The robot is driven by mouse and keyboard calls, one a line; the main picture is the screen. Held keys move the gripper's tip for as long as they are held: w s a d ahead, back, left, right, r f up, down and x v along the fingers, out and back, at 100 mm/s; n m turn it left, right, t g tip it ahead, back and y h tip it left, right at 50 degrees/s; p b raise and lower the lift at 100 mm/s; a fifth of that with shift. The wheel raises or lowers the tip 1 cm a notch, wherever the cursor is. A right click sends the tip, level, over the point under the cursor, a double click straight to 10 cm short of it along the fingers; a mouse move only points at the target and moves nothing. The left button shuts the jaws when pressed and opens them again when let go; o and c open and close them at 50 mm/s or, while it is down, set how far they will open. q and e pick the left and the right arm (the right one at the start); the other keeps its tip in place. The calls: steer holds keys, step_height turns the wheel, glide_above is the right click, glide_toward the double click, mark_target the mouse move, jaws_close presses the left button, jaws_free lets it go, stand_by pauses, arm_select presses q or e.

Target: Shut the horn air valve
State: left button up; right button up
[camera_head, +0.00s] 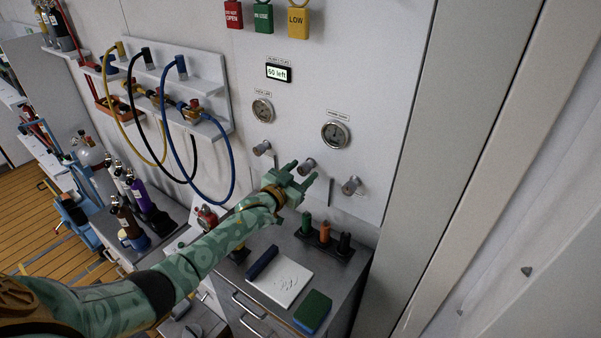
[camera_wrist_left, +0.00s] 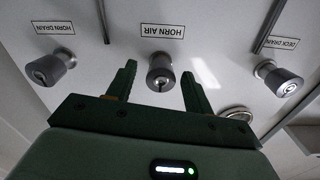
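The horn air valve is the grey knob (camera_wrist_left: 160,73) under the upside-down "HORN AIR" label (camera_wrist_left: 162,33) in the left wrist view. In the head view it is the middle wall knob (camera_head: 307,166) of three. My left gripper (camera_head: 301,176) is open and empty at this knob. In the left wrist view its two green fingers (camera_wrist_left: 160,80) stand apart, one on each side of the knob in the picture. I cannot tell whether they reach around it or stop short; no contact shows. My right gripper is not in view.
Similar knobs flank it: "HORN DRAIN" (camera_wrist_left: 50,67) and "DECK DRAIN" (camera_wrist_left: 277,78). Two gauges (camera_head: 262,110) (camera_head: 336,134) sit above. Blue hose (camera_head: 232,170) loops hang left. The cabinet top (camera_head: 262,235) below holds a notepad (camera_head: 282,281), a green block (camera_head: 312,311) and marker-like cylinders (camera_head: 325,233).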

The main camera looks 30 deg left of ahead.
arm_select(q)
steer(key=shift+r, duration=0.1)
steer(key=s+a+p, duration=0.1)
steer(key=s+a, duration=0.1)
steer(key=s, duration=1.4)
steer(key=shift+a, duration=0.15)
steer(key=shift+s, duration=0.1)
